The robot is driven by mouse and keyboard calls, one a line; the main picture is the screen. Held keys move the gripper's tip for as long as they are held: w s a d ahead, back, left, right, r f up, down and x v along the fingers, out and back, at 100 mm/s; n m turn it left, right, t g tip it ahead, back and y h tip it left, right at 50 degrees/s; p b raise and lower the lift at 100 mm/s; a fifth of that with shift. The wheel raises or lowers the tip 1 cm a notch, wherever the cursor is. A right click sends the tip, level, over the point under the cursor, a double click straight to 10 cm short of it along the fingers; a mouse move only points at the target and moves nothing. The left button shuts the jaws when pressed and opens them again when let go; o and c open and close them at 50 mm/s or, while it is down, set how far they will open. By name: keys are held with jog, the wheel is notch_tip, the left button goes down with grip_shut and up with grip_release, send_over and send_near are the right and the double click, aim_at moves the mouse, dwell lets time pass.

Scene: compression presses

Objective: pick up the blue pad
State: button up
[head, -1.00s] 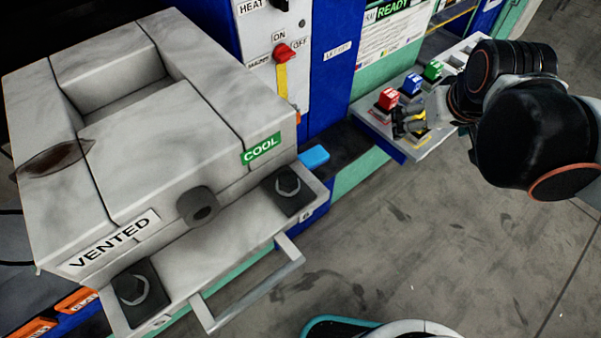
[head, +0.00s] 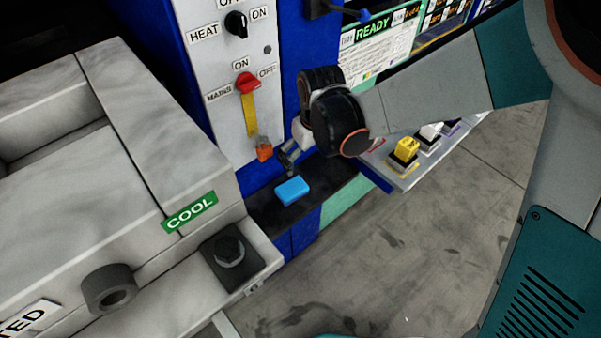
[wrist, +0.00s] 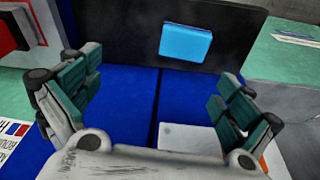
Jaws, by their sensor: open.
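The blue pad (head: 292,190) is a small light-blue block lying on a dark ledge (head: 262,212) between the grey press and the blue cabinet. In the wrist view the blue pad (wrist: 186,43) lies ahead of the fingers, at the top and a little right of centre. My gripper (head: 288,152) is just behind and above the pad in the head view, apart from it. In the wrist view my gripper (wrist: 158,98) has its two fingers spread wide with nothing between them.
The grey press with its COOL label (head: 190,212) stands close left of the pad. A panel with a red MAINS switch (head: 248,82) and an orange part (head: 264,150) is behind.

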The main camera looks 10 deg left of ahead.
jog(key=s+a, duration=0.2)
jog(key=a, duration=0.1)
jog(key=b, duration=0.3)
send_over(292, 188)
jog(key=shift+n+g, duration=0.3)
jog(key=shift+g, duration=0.1)
jog(key=f, duration=0.8)
jog(key=shift+s+d+f, duration=0.15)
jog(key=shift+s+d, duration=0.05)
jog(key=shift+s, duration=0.05)
jog(key=shift+w+a+f+b, duration=0.15)
jog(key=shift+f+b, duration=0.4)
jog(key=shift+f, duration=0.8)
jog(key=shift+w+f+b, duration=0.15)
jog(key=shift+f+b, duration=0.4)
jog(key=shift+f, duration=0.75)
jog(key=c, duration=0.9)
